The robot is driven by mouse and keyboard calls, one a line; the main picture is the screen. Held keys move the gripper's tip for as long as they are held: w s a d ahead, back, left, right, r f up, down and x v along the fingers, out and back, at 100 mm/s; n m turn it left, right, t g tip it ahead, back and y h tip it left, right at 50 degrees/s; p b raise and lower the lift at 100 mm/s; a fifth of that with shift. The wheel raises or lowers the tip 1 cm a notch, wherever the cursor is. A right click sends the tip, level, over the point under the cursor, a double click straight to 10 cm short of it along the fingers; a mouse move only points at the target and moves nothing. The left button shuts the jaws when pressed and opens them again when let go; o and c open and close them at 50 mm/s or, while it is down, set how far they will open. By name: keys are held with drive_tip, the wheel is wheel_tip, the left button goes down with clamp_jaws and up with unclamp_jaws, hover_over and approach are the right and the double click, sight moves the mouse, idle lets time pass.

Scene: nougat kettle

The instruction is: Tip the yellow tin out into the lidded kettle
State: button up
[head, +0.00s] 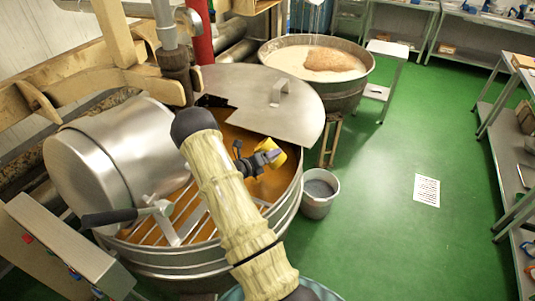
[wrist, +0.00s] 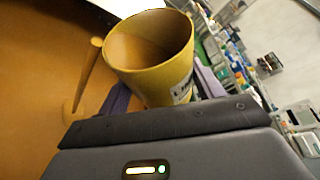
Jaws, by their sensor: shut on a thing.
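The yellow tin (head: 279,158) is held by my gripper (head: 264,157) over the open part of the lidded kettle (head: 294,186), near its right rim. In the wrist view the tin (wrist: 178,75) is between the dark fingers (wrist: 160,98), and its open mouth shows a brownish inside; whether anything is left in it I cannot tell. The tin looks tilted in the head view. The kettle holds an orange-brown mass, and its flat grey lid (head: 240,95) with a handle covers the back part.
A tan rod-like shape (wrist: 86,78) stands out over the orange surface in the wrist view. A metal drum (head: 120,150) and bars are over the kettle's left side. A grey bucket (head: 318,190) stands on the right.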

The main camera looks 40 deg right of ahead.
sight(269, 140)
drive_tip(key=r+n+p, duration=0.1)
drive_tip(key=n, duration=0.1)
drive_tip(key=r+n+g+h+p, duration=0.1)
drive_tip(key=shift+w+a+r+n+h, duration=0.2)
drive_tip(key=shift+r+n+h, duration=0.1)
drive_tip(key=shift+r+n, duration=0.1)
drive_tip(key=n, duration=0.1)
drive_tip(key=w+r+n+h, duration=0.1)
drive_tip(key=n, duration=0.1)
drive_tip(key=w+r+n+h, duration=0.1)
drive_tip(key=shift+a+r+n, duration=0.1)
drive_tip(key=shift+a+n, duration=0.25)
drive_tip(key=shift+n, duration=0.05)
drive_tip(key=n, duration=0.2)
drive_tip(key=w+r+n+t+h, duration=0.1)
drive_tip(key=n, duration=0.1)
drive_tip(key=w+r+n+h, duration=0.1)
drive_tip(key=n, duration=0.1)
drive_tip(key=shift+a+r, duration=0.25)
drive_tip(key=shift+a, duration=0.15)
